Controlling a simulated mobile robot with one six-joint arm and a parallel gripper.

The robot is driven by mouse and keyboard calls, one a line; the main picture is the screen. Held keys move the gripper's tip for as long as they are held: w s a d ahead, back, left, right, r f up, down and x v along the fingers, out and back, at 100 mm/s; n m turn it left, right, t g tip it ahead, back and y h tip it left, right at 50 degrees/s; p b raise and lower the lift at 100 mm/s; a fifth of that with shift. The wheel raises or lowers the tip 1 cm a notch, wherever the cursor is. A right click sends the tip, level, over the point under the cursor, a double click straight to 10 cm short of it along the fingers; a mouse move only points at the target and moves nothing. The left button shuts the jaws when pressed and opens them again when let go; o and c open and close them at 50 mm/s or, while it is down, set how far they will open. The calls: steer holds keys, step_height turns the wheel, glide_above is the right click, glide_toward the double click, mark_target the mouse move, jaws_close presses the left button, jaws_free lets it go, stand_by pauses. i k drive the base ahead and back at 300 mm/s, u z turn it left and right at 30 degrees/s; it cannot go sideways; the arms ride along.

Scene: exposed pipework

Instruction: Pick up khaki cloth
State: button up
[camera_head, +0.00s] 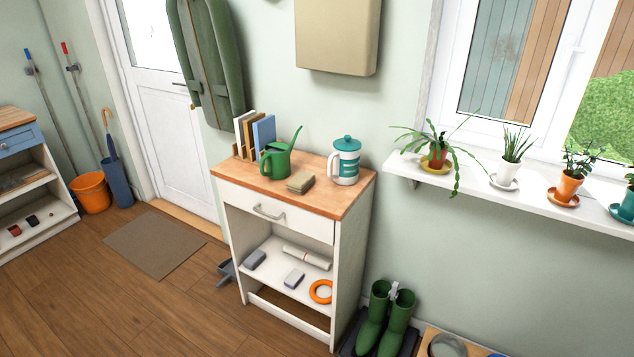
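A small folded khaki cloth (301,182) lies flat on the wooden top (337,207) of a white cabinet. It sits near the front middle of the top, between a green watering can and a white and teal canister, apart from both. My gripper does not show in this view.
The green watering can (276,162) stands left of the cloth, and the canister (345,161) right of it. Upright books (262,133) stand at the back left. The cabinet has a drawer (276,211) and an open shelf. Green boots (387,318) stand at its right. Floor is clear in front.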

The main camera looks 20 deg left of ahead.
mark_target(299, 184)
steer(key=z, duration=0.1)
steer(key=i, duration=0.85)
steer(key=u, duration=0.55)
steer(key=k, duration=0.2)
steer(key=u, duration=2.9)
